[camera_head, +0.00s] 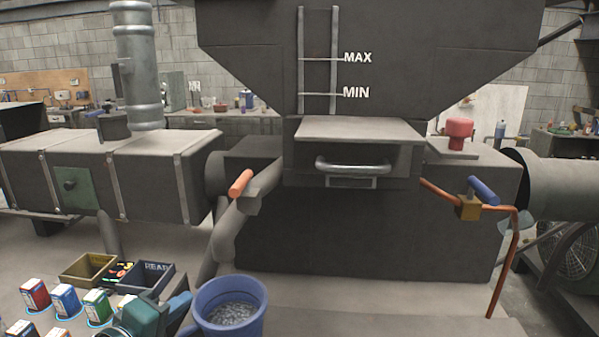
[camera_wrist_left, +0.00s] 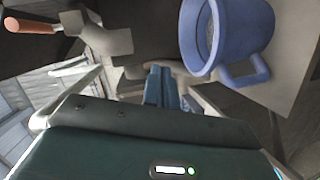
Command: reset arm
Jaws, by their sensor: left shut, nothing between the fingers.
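My left gripper (camera_head: 180,304) is at the bottom left of the head view, beside the left wall of a blue mug-like bucket (camera_head: 229,308). The bucket holds grey, shiny pieces. In the left wrist view the gripper's blue fingers (camera_wrist_left: 161,75) are together with nothing between them. The bucket (camera_wrist_left: 228,40) and its handle show to their right in that view. I cannot tell whether the gripper touches the bucket. My right gripper is not in view.
Several small boxes (camera_head: 66,301) stand left of my gripper, with an olive bin (camera_head: 88,270) and a dark bin (camera_head: 146,279) behind them. A pipe with an orange handle (camera_head: 240,183) rises behind the bucket. A large dark machine (camera_head: 360,235) fills the middle. Bare floor shows at centre front.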

